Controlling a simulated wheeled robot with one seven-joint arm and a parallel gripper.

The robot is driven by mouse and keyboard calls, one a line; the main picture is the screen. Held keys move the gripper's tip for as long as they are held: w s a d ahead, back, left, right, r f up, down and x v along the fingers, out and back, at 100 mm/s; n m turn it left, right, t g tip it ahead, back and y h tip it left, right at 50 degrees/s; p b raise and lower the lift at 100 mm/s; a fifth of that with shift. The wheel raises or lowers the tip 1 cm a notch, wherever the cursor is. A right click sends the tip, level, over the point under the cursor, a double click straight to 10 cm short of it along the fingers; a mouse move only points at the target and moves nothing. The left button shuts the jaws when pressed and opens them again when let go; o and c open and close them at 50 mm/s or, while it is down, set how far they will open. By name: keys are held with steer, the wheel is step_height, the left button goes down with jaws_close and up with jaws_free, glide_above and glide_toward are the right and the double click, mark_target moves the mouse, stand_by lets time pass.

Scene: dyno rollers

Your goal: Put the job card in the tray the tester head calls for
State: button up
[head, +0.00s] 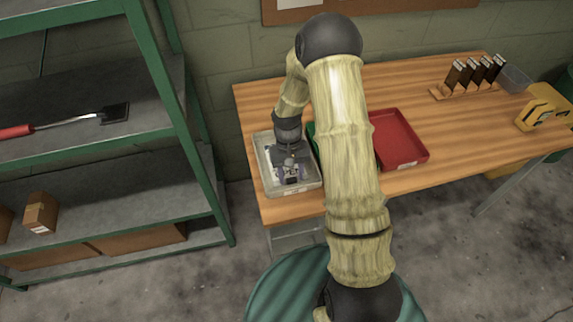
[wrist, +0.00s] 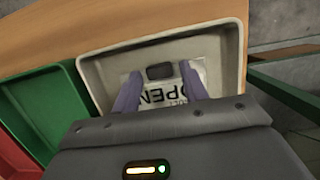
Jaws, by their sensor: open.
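A white job card (wrist: 160,97) with large dark letters reading "OPEN", upside down in the wrist view, lies in the beige tray (wrist: 92,72). A small dark block (wrist: 160,71) sits on the card. My gripper (wrist: 160,76) is open, with its purple fingers reaching into the tray on either side of the block and gaps between. In the head view the beige tray (head: 262,165) is at the table's left end with my gripper (head: 291,176) down in it. A green tray (head: 312,133) is mostly hidden behind my arm. A red tray (head: 402,140) is right of it.
The wooden table (head: 440,125) is clear right of the red tray. A rack of dark upright pieces (head: 475,75), a grey bin (head: 515,77) and a yellow device (head: 540,108) stand at the right. A green-framed shelf (head: 165,95) stands left.

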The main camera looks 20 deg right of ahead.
steer(key=c, duration=0.7)
steer(key=shift+r, duration=0.1)
steer(key=shift+s+r+p+v, duration=0.1)
steer(key=shift+s+p+v, duration=0.2)
steer(key=shift+p+v, duration=0.9)
steer(key=shift+s+r+p+v, duration=0.1)
steer(key=shift+s+p+v, duration=0.2)
steer(key=shift+p+v, duration=0.85)
steer(key=shift+s+r+p+v, duration=0.1)
steer(key=shift+s+p+v, duration=0.2)
steer(key=shift+p+v, duration=0.9)
steer(key=shift+r, duration=0.1)
